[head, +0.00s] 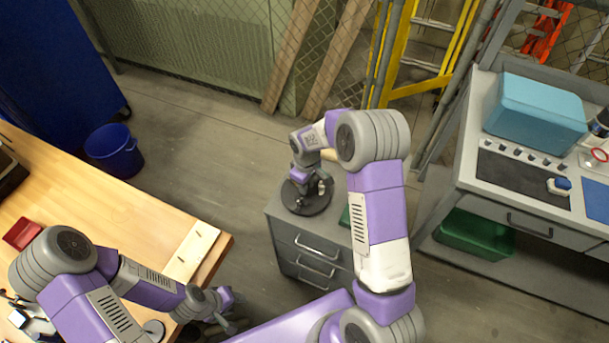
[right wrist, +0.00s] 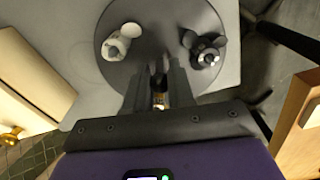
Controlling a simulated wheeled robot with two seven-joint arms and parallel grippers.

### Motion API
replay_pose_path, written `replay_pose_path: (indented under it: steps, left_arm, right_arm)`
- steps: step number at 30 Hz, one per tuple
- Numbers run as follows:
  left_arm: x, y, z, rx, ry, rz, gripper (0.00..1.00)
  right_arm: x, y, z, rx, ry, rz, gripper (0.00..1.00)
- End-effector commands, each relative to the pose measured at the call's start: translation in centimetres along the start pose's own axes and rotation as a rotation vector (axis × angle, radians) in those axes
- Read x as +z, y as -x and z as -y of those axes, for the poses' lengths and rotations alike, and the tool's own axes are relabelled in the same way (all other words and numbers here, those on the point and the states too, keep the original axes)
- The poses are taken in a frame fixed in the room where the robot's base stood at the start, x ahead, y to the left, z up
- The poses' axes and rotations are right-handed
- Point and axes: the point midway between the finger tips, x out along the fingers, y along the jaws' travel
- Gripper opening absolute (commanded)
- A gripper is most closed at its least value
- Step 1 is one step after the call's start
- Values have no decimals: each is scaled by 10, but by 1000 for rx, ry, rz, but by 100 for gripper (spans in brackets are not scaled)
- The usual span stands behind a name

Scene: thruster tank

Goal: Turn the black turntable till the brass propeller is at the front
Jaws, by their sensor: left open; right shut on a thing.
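The black turntable (head: 308,207) lies on a small grey drawer cabinet and also shows in the right wrist view (right wrist: 160,15). In the right wrist view a white propeller (right wrist: 118,44) stands on its left side and a black propeller (right wrist: 205,50) on its right side. My right gripper (right wrist: 159,70) reaches down over the disc between them and is shut. A brass-coloured piece (right wrist: 159,98) shows between its fingers, seemingly the brass propeller, mostly hidden by the fingers. My left gripper (head: 232,302) is open and empty beside the wooden bench, away from the turntable.
The grey drawer cabinet (head: 290,243) stands on open floor. A wooden bench (head: 90,190) with a red tray (head: 22,233) is at left, with a blue bucket (head: 115,151) beyond. A grey workbench (head: 470,185) with a light-blue bin (head: 537,112) stands at right.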

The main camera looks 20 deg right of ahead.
Motion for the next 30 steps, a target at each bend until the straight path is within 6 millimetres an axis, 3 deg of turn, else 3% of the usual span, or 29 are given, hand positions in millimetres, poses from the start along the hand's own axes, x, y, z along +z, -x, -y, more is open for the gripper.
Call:
replay_pose_path:
  steps: [8, 15, 26, 30]
  left_arm:
    - [0, 0, 0, 0, 0, 0, 43]
    - [0, 4, -2, 0, 0, 0, 43]
    - [0, 5, -2, 0, 0, 0, 43]
    - [0, 8, -3, 0, 0, 0, 43]
  right_arm:
    - [0, 0, 0, -1, 24, 0, 0]
    - [1, 0, 0, -2, 272, 1, 0]
    - [0, 0, 0, -1, 333, 1, 0]
    - [1, 1, 0, -2, 469, 1, 0]
